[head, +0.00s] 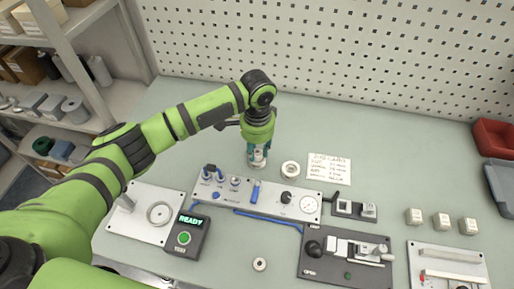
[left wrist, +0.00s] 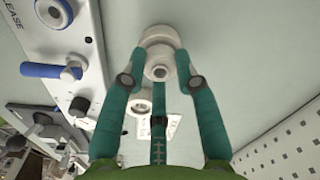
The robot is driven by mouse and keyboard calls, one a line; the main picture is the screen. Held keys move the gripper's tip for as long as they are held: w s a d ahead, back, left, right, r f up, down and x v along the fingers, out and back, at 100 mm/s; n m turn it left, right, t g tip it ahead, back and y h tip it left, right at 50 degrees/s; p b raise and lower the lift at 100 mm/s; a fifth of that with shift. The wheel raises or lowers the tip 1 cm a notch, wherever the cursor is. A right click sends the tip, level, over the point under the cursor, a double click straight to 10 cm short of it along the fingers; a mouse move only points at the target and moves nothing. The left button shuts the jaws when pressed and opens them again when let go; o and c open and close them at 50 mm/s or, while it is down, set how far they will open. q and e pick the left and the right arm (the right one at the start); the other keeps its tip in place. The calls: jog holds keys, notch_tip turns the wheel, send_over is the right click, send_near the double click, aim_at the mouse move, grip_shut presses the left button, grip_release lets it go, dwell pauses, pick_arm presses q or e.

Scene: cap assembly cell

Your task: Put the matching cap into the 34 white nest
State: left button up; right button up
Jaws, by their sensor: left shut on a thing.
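My left gripper (head: 257,152) points down near the back middle of the table. In the left wrist view its teal fingers (left wrist: 160,80) are closed around a small white round piece (left wrist: 158,64), which looks like a cap. A wider white round part (left wrist: 157,34) shows directly behind that piece. I cannot tell whether the two touch or whether the piece is seated. A separate white ring-shaped part (head: 290,170), perhaps a nest, stands to the right of the gripper. No size marking is readable on either white part. My right gripper is not in view.
A grey panel with knobs (head: 265,199) lies in front of the gripper. A job card (head: 330,169) lies right of the ring-shaped part. A READY box (head: 186,234), a dark fixture (head: 345,270) and a small white ring (head: 260,264) are nearer. The table behind is clear.

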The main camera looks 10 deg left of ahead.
pick_arm(q)
jog(key=shift+f, duration=0.6)
dwell(0.4)
jog(key=o, duration=0.7)
jog(key=shift+o, duration=0.2)
notch_tip(320, 180, up, 12)
